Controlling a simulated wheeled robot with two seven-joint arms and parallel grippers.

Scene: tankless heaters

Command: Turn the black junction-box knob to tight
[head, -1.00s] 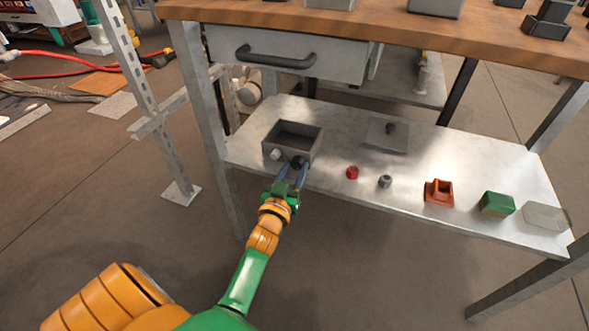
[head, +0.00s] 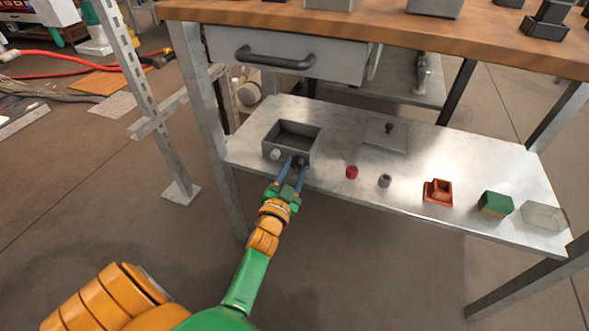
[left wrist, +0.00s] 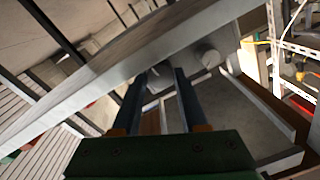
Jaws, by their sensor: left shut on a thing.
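The grey open-topped junction box (head: 314,147) sits at the left end of the metal lower shelf. On its front wall are a pale knob (head: 275,154) at the left and the black knob (head: 299,162) at the right. My left gripper (head: 296,161) reaches the box front, with its two blue fingers on either side of the black knob, shut on it. In the left wrist view the fingers (left wrist: 159,75) flank the knob, which is partly hidden, and the pale knob (left wrist: 208,57) shows beside them. The knob's turn angle cannot be read. My right gripper is out of view.
A drawer (head: 230,62) and wooden tabletop (head: 400,31) overhang behind.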

